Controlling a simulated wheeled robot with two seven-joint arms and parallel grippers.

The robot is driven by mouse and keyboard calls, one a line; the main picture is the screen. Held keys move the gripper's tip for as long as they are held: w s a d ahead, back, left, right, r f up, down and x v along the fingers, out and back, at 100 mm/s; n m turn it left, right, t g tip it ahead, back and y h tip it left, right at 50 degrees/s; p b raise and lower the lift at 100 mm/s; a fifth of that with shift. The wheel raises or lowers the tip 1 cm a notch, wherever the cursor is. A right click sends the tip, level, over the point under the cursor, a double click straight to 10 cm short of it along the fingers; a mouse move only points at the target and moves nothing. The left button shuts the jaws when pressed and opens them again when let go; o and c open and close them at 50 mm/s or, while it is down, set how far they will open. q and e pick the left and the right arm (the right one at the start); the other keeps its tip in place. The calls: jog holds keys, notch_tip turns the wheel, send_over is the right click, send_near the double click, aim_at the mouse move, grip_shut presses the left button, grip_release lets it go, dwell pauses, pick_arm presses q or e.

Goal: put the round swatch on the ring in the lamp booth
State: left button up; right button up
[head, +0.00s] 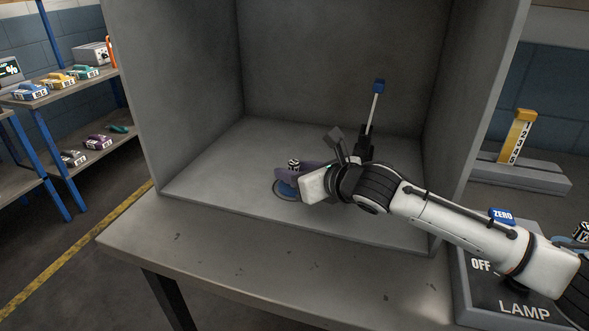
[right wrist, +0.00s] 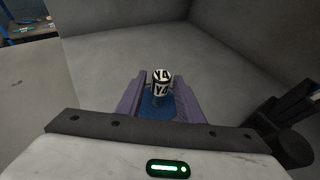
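The round swatch (head: 286,190) is a blue disc with a black-and-white cap marked Y4 (right wrist: 161,82). It is low at the floor of the grey lamp booth (head: 230,200), left of the middle. It also shows between my fingers in the right wrist view (right wrist: 158,106). My right gripper (head: 292,172) reaches in from the right, low over the disc. Its purple fingers (right wrist: 160,95) stand on both sides of the cap, with a small gap visible at the left. The ring under the disc cannot be made out clearly. My left gripper is out of view.
A lever with a blue knob (head: 378,87) stands behind my right wrist. A LAMP control box (head: 480,300) with OFF and ZERO labels sits at lower right. A yellow numbered post (head: 518,135) stands outside the booth. Shelves (head: 65,95) with labelled items are at left. The booth's left floor is clear.

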jog(key=shift+r, duration=0.1)
jog(key=shift+s+d+r, duration=0.1)
jog(key=shift+r, duration=0.05)
jog(key=v, duration=1)
jog(key=shift+s+d+r, duration=0.1)
jog(key=shift+s+r, duration=0.05)
jog(key=shift+s+d+r, duration=0.25)
jog(key=shift+s+d, duration=0.05)
jog(key=shift+s, duration=0.2)
jog(key=shift+f, duration=0.1)
